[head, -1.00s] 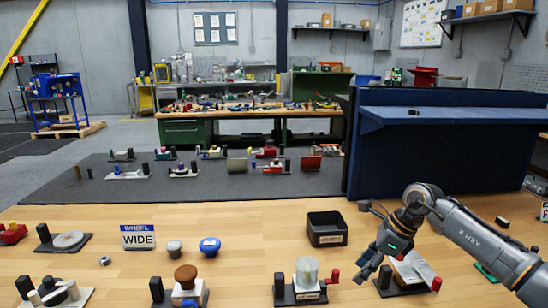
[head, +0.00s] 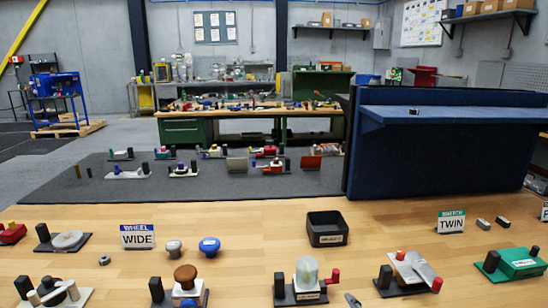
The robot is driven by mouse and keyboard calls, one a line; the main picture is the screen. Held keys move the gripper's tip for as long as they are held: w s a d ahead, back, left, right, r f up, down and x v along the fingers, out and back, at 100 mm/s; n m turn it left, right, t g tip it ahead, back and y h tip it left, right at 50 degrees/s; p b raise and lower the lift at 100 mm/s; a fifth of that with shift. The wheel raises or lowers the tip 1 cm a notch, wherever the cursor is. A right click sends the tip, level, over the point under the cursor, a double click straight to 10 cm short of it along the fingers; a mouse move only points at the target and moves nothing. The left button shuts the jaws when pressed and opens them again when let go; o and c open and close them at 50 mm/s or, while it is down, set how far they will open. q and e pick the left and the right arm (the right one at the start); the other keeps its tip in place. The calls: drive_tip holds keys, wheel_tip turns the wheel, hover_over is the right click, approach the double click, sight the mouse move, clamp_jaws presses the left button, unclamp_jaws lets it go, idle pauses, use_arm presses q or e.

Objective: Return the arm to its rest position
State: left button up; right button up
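Neither of my arms shows in the head view now, apart from a small grey tip (head: 352,300) at the bottom edge. It looks like a fingertip of my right gripper; the rest is out of frame, so its opening cannot be judged. My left gripper is not in view. The station with a tilted silver plate and red parts (head: 410,270) stands uncovered at the right front.
A black bin (head: 327,229) sits mid-table. A TWIN sign (head: 451,222), two small grey blocks and a green box device (head: 518,262) are at right. A blue partition (head: 440,155) rises behind.

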drive_tip(key=s+d+f+m+g, duration=0.25)
drive_tip(key=s+f+g, duration=0.2)
drive_tip(key=s, duration=0.45)
drive_tip(key=s+d+f+m+g+h, duration=0.1)
drive_tip(key=s+f+m+g, duration=0.25)
drive_tip(key=s+f, duration=0.4)
drive_tip(key=s+d+f+m+g, duration=0.2)
drive_tip(key=s+f+m+g, duration=0.15)
drive_tip(key=s, duration=0.75)
wheel_tip(320, 180, down, 25)
drive_tip(key=s+n+g, duration=0.1)
drive_tip(key=g, duration=0.1)
drive_tip(key=s+d+f+g, duration=0.1)
drive_tip(key=s+d+f, duration=0.2)
drive_tip(key=s+f, duration=1.4)
drive_tip(key=shift+f, duration=0.15)
